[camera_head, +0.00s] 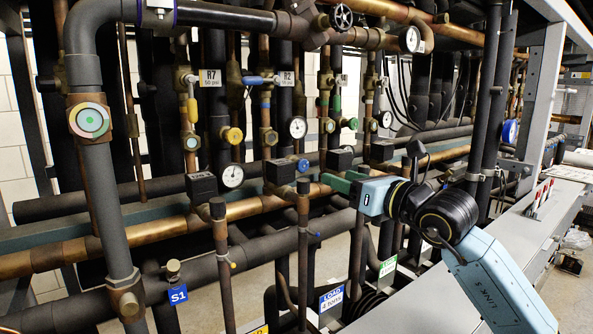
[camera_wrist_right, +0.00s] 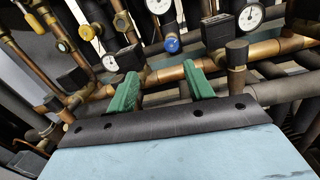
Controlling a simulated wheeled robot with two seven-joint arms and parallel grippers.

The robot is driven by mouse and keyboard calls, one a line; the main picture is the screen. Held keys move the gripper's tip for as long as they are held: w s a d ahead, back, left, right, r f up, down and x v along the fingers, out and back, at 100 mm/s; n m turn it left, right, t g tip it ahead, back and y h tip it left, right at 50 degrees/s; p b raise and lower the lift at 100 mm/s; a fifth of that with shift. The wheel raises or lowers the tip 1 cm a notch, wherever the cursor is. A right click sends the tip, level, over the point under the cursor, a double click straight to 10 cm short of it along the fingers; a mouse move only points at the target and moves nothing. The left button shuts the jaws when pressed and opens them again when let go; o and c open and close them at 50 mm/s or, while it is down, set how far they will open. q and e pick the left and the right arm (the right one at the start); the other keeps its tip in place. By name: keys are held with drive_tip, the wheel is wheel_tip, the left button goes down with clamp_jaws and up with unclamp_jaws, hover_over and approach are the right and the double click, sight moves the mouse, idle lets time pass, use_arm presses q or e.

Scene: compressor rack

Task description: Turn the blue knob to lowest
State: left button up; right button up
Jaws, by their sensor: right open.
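A small round blue knob (camera_head: 303,165) sits on the pipework in the middle of the head view, just above a copper pipe. It also shows in the right wrist view (camera_wrist_right: 172,45), beyond the gap between my fingers. My right gripper (camera_head: 337,180) comes in from the right with its green fingers apart and empty. Its fingertips are a short way to the right of the blue knob and do not appear to touch it. In the right wrist view both fingers (camera_wrist_right: 160,76) point toward the pipes. My left gripper is not in view.
A yellow knob (camera_head: 233,135) and a pressure gauge (camera_head: 232,176) are left of the blue knob. Another gauge (camera_head: 298,127) is above it. Black boxes (camera_head: 280,171) and (camera_head: 340,158) flank it closely.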

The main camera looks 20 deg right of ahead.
sight(304, 166)
drive_tip(key=shift+n+h, duration=0.3)
drive_tip(key=shift+h, duration=0.3)
drive_tip(key=p+x, duration=0.1)
drive_tip(key=x, duration=0.3)
drive_tip(key=p+x, duration=0.1)
drive_tip(key=x, duration=0.3)
drive_tip(key=d+p+x, duration=0.1)
drive_tip(key=p+x, duration=0.1)
drive_tip(key=x, duration=0.1)
drive_tip(key=shift+w+a+f, duration=0.1)
drive_tip(key=shift+w+f, duration=0.2)
drive_tip(key=shift+w, duration=0.3)
drive_tip(key=shift+x, duration=0.8)
drive_tip(key=shift+f, duration=0.1)
drive_tip(key=shift+c, duration=0.4)
